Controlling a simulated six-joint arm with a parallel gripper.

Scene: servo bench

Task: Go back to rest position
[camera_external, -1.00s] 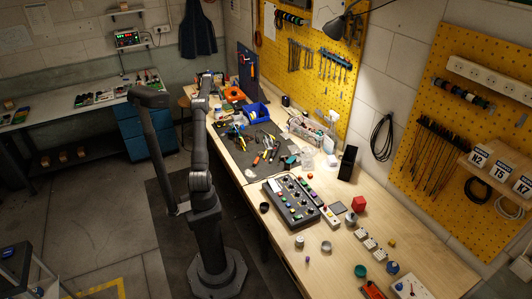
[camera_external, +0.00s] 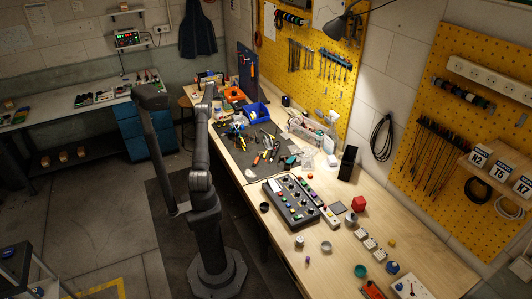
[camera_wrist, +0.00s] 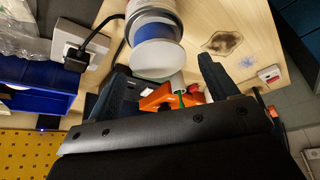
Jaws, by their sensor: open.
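My gripper (camera_wrist: 165,88) is open in the wrist view, with one dark finger at each side and nothing held between them. A pale cylinder with a blue band (camera_wrist: 152,38) stands beyond the fingers, and an orange object (camera_wrist: 160,98) shows low between them. In the outside view my arm reaches away from its base along the left edge of the bench. Its far end is near the orange item (camera_external: 235,94), and the fingers are too small to make out there.
A black control box (camera_external: 291,202) sits nearer on the wooden bench (camera_external: 330,270). In the wrist view a blue bin (camera_wrist: 35,103) and a white socket with a black plug (camera_wrist: 80,48) are at left.

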